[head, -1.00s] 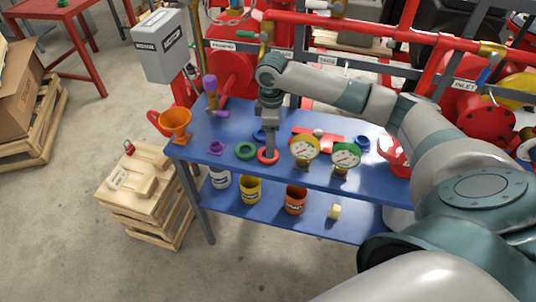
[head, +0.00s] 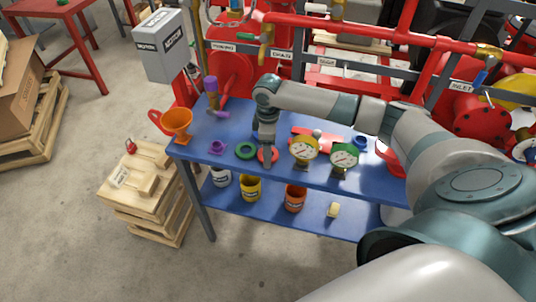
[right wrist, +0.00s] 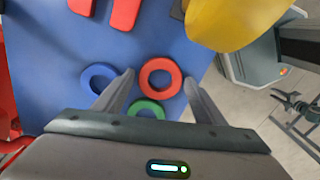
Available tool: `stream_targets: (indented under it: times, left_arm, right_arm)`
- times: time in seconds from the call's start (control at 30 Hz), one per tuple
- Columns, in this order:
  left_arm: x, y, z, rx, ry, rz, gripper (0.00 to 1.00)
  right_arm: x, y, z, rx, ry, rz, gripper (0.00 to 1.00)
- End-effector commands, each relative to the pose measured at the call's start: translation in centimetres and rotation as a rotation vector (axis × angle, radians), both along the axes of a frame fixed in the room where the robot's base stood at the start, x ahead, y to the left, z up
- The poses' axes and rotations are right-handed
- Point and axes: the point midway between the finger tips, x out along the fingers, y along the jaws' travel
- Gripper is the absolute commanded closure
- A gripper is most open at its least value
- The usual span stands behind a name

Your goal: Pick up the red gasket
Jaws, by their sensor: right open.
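The red gasket, a flat ring, lies on the blue table top (head: 225,131) near its front edge. In the head view the red gasket (head: 275,155) is partly hidden by my right gripper (head: 266,158). In the right wrist view the red gasket (right wrist: 160,63) shows whole, between the tips of my open right gripper (right wrist: 158,78). Nothing is held. I cannot tell whether the fingers touch the ring or how high above the table they are. My left gripper is not in view.
A green ring (head: 238,153) lies left of the red gasket, and a blue ring (right wrist: 86,78) lies close by. Two gauges, yellow (head: 304,163) and green (head: 344,173), stand to the right.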

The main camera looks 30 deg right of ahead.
Motion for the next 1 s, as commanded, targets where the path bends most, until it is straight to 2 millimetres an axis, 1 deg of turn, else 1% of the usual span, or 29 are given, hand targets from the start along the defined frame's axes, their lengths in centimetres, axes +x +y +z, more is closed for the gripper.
stream_targets:
  times: [0.2, 0.27, 0.3, 0.33, 0.6, 0.73, 0.87, 1.0]
  left_arm:
    - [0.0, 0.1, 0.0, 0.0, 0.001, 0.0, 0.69]
    - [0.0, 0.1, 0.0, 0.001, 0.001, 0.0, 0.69]
    - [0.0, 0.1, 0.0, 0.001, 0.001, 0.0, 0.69]
    - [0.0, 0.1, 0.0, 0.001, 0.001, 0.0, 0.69]
    - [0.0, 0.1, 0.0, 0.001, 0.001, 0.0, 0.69]
    - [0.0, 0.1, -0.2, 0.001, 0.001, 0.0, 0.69]
    - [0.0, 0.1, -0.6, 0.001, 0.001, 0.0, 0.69]
    - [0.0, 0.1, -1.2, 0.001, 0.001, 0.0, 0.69]
  right_arm:
    - [0.0, 0.0, 0.0, 0.0, 0.0, 0.0, 0.35]
    - [0.0, 0.0, 0.0, 0.0, 0.0, 0.0, 0.5]
    - [0.0, 0.0, 0.0, 0.0, 0.0, 0.0, 0.59]
    - [0.0, 0.0, 0.0, 0.0, 0.0, 0.0, 0.67]
    - [0.0, 0.0, 0.1, 0.001, -0.001, 0.0, 0.67]
    - [0.0, 0.0, 0.4, 0.001, -0.001, 0.0, 0.67]
    - [0.1, 0.1, 1.5, 0.002, -0.003, 0.001, 0.67]
    - [0.1, 0.0, 3.4, 0.0, -0.003, 0.001, 0.67]
